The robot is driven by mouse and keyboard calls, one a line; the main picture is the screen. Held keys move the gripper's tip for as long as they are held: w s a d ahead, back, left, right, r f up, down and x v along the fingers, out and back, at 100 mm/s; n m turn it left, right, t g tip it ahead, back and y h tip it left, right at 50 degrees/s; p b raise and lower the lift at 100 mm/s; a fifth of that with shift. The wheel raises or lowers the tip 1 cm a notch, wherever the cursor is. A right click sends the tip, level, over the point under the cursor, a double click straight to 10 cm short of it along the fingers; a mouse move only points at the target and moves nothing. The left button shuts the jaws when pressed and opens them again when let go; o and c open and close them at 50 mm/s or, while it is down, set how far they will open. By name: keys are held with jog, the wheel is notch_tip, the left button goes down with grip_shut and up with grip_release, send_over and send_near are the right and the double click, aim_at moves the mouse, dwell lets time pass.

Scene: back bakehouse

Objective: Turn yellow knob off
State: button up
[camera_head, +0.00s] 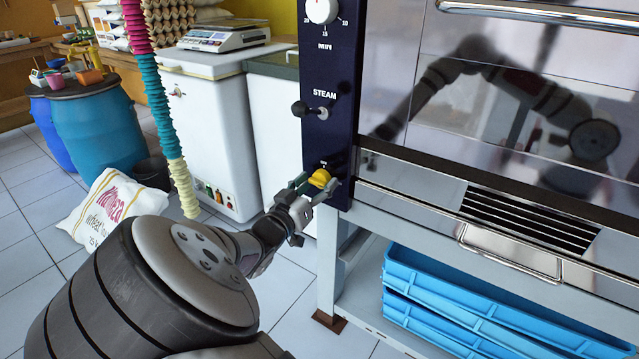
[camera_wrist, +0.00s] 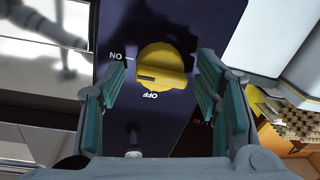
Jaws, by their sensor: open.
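The yellow knob (camera_head: 320,179) sits low on the dark blue control panel (camera_head: 327,85), at the oven's left edge. In the wrist view the knob (camera_wrist: 165,67) lies between my fingertips, with a gap showing on both sides. The OFF label (camera_wrist: 150,95) is printed below the knob in that view. My gripper (camera_wrist: 161,75) is open around the knob. It also shows in the head view (camera_head: 312,190), partly hiding the knob's surroundings.
A black STEAM knob (camera_head: 312,110) and a white timer dial (camera_head: 321,10) are higher on the panel. The oven door (camera_head: 500,90) is on the right, with blue trays (camera_head: 480,310) below. A white freezer (camera_head: 215,130), blue barrel (camera_head: 98,130) and flour sack (camera_head: 115,205) stand left.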

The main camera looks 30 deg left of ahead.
jog(key=c, duration=1.1)
